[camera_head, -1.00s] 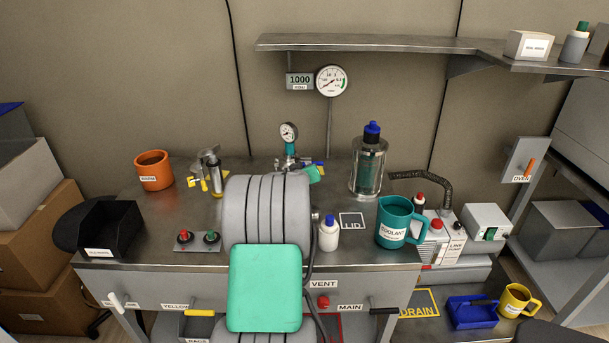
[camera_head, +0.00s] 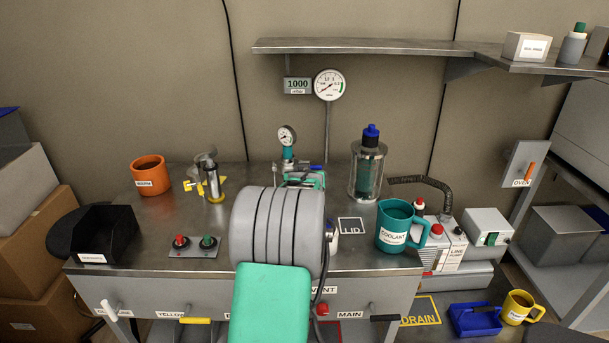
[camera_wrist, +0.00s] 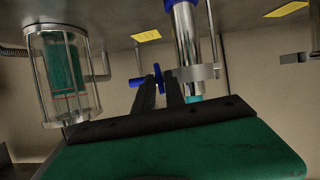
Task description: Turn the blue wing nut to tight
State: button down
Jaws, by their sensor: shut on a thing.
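The blue wing nut (camera_wrist: 157,73) shows in the wrist view between the tips of my gripper (camera_wrist: 159,84). The two dark fingers are shut on it, and its blue wings stick out to the sides. The nut sits beside an upright metal cylinder (camera_wrist: 187,45) with a blue band at one end. In the head view, the green part of my gripper (camera_head: 312,178) is at the fitting below a small dial gauge (camera_head: 287,136). My arm hides much of that area, and the fingertips cannot be made out there.
A glass vessel with a blue cap (camera_head: 367,170) stands to the right of the fitting. A teal coolant jug (camera_head: 397,226) is near the bench's right front. A metal plunger device (camera_head: 211,180) and an orange mug (camera_head: 150,175) stand left. Open bench lies between them.

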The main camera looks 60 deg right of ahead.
jog(key=c, duration=1.4)
grip_release()
